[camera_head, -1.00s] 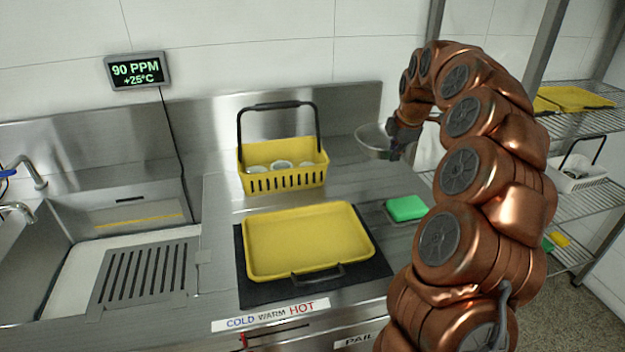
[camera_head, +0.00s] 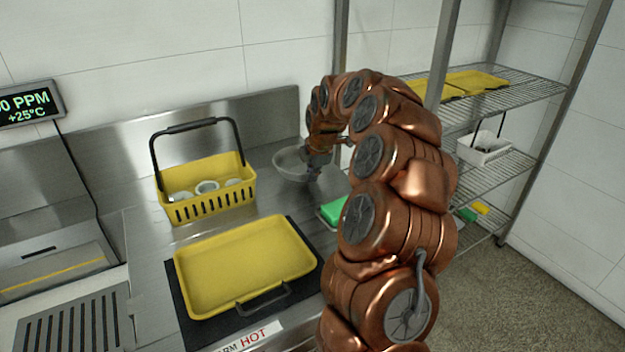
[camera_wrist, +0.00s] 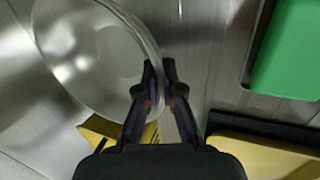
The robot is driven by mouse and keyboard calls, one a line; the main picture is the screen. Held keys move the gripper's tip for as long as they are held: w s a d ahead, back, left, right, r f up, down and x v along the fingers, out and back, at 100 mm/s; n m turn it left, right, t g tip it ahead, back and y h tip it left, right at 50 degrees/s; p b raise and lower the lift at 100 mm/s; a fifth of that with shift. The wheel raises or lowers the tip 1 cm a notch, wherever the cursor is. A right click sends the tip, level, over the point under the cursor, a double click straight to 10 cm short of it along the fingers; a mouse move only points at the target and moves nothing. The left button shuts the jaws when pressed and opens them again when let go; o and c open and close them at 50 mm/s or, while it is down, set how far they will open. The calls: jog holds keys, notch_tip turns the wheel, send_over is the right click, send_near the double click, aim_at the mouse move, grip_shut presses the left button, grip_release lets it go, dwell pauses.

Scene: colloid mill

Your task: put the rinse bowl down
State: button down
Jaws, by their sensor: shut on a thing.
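The rinse bowl (camera_head: 291,161) is a round, shiny metal bowl near the back right of the steel counter, right of the yellow basket. My gripper (camera_head: 318,168) is shut on its rim, on the bowl's right side. In the wrist view the bowl (camera_wrist: 88,55) fills the upper left, roughly level, with its rim running to the fingertips of my gripper (camera_wrist: 160,72). The bowl is at or close above the counter; I cannot tell whether its base touches.
A yellow basket (camera_head: 211,206) with white cups and a raised black handle stands left. A yellow tray (camera_head: 240,262) lies on a black mat in front. A green block (camera_head: 332,211) sits right of the tray. A wire shelf (camera_head: 520,90) stands at the right.

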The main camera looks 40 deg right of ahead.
jog(key=shift+f, duration=1.25)
jog(key=shift+f, duration=0.1)
jog(key=c, duration=1.3)
grip_release()
jog(key=b+v, duration=0.2)
jog(key=v, duration=1)
